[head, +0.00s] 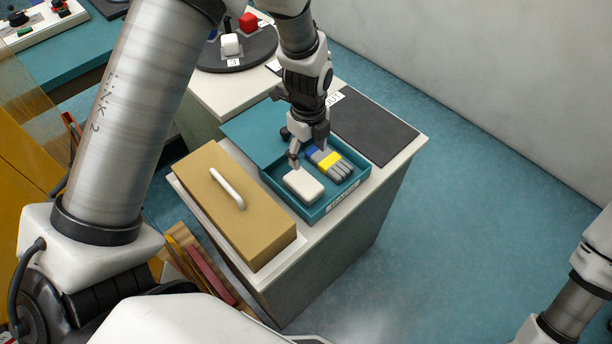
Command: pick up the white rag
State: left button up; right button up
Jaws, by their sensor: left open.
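The white rag (303,186) is a small rounded white block lying in the front left part of an open teal tray (311,215). The tray stands on a white-topped cabinet. My left gripper (307,160) points down over the tray, just behind the rag, with its fingers apart. One finger is close to the rag's back edge; I cannot tell whether it touches. A grey, yellow and blue bundle (330,163) lies in the tray to the right of the rag, partly hidden by the gripper. My right gripper is out of view.
A tan box with a white handle (232,205) stands left of the tray. A dark mat (372,130) lies behind it to the right. A round black turntable (238,55) with red and white blocks is at the back. Open floor lies to the right.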

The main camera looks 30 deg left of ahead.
aim_at(305, 184)
pick_arm(q)
jog(key=f+b, duration=0.1)
jog(key=s+f+b, duration=0.2)
jog(key=shift+d+f, duration=0.1)
jog(key=shift+f, duration=0.25)
jog(key=shift+w+f, duration=0.3)
jog(key=shift+f, duration=0.25)
jog(key=shift+w+f, duration=0.3)
jog(key=shift+f, duration=0.25)
jog(key=f, duration=0.2)
jog(key=f+p, duration=0.1)
jog(key=f, duration=0.2)
jog(key=shift+s+a+f+p, duration=0.2)
jog(key=shift+a+f+p, duration=0.1)
jog(key=shift+p, duration=0.1)
jog(key=shift+w+f, duration=0.15)
jog(key=shift+d, duration=0.1)
jog(key=c, duration=0.8)
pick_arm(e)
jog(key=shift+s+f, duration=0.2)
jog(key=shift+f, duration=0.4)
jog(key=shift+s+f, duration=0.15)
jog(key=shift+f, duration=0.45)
